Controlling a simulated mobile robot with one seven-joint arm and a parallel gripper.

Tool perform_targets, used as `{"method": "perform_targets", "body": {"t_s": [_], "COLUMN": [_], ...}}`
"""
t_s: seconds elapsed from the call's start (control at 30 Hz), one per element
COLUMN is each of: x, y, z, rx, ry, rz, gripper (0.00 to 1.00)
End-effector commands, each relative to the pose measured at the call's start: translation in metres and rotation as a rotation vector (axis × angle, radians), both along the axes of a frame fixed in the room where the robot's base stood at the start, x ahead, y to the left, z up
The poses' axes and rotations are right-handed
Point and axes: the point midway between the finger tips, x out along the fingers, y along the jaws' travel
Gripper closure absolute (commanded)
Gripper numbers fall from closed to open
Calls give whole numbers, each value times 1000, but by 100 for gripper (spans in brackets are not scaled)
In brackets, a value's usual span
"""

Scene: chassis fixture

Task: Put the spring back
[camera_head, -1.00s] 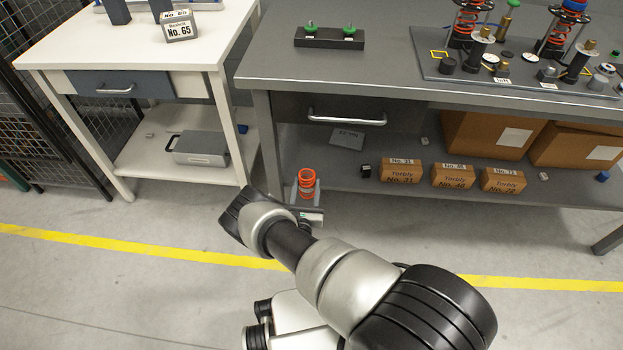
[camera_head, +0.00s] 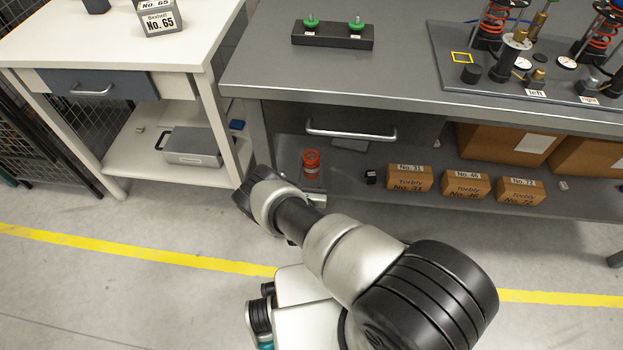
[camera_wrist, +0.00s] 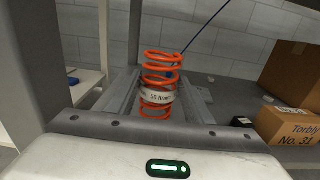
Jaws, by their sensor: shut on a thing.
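An orange coil spring (camera_head: 311,161) with a white band is held upright in front of the grey workbench (camera_head: 300,80), below its top. In the wrist view the band on the spring (camera_wrist: 161,72) reads 50 N/mm. My gripper (camera_wrist: 158,100) is shut on the spring, one grey finger on each side. In the head view my wrist hides most of the gripper. A grey fixture board (camera_head: 480,88) lies on the bench top at right, with red springs, black posts, gauges, and plates reading "left" and, less clearly, "right". A yellow square outline (camera_head: 461,57) marks its left part.
A black block with two green knobs (camera_head: 332,36) lies on the bench. The lower shelf holds small Torbly boxes (camera_head: 409,179) and larger cartons (camera_head: 505,144). A white table (camera_head: 150,50) with a grey case (camera_head: 192,147) stands at left. Floor in front is clear.

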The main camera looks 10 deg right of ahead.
Motion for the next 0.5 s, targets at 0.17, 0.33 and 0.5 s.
{"method": "perform_targets", "body": {"t_s": [0.17, 0.33, 0.5], "x": [1, 1, 1], "y": [0, -1, 0], "z": [-24, -46, -63], "rx": [1, 1, 0], "ry": [-4, -3, -4], "rz": [-1, -2, -2], "gripper": [94, 94, 94]}}
